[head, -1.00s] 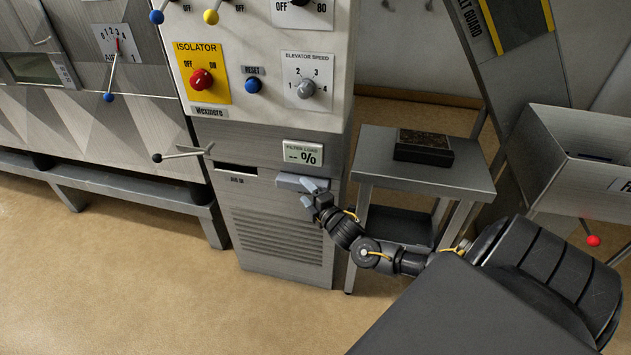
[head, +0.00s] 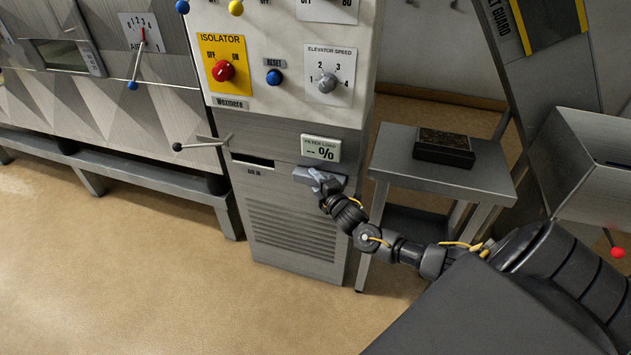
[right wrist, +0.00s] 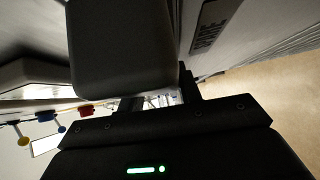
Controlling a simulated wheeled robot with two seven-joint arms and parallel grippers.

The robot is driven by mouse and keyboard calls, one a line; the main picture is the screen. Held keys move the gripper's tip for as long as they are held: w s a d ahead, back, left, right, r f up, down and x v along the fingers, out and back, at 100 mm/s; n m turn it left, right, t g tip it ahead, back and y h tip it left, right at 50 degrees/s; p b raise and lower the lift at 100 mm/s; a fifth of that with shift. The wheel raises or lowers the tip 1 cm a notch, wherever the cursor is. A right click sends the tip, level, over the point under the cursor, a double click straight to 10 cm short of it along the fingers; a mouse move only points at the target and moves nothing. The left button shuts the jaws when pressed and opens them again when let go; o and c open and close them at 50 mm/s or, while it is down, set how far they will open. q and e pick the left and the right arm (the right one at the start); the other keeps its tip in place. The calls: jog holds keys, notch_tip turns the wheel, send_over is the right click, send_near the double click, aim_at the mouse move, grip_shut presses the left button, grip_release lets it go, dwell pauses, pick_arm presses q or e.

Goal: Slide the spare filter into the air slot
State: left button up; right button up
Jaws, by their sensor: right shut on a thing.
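My right gripper (head: 322,182) is shut on a light grey flat block, which I take to be the spare filter (head: 304,174). It is held close to the front of the steel cabinet; whether it touches cannot be told. In the right wrist view a rounded grey block, the filter (right wrist: 124,45), fills the space ahead of the fingers and hides much behind it. The air slot (head: 252,160) is a dark, narrow horizontal opening in the cabinet front, left of the filter, with a small label below. My left gripper is not in view.
A lever (head: 203,143) sticks out near the slot's upper left. A side table (head: 395,165) at right carries a dark box with a mottled top (head: 444,147). Open floor lies in front.

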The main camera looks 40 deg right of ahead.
jog(key=shift+c, duration=1.1)
jog(key=o, duration=0.4)
grip_shut()
jog(key=shift+s+a, duration=0.1)
jog(key=shift+a, duration=0.05)
jog(key=s+a+p, duration=0.6)
jog(key=a, duration=0.2)
jog(key=shift+a, duration=0.25)
dwell(1.1)
dwell(0.6)
jog(key=shift+a+p, duration=0.1)
jog(key=shift+p, duration=0.2)
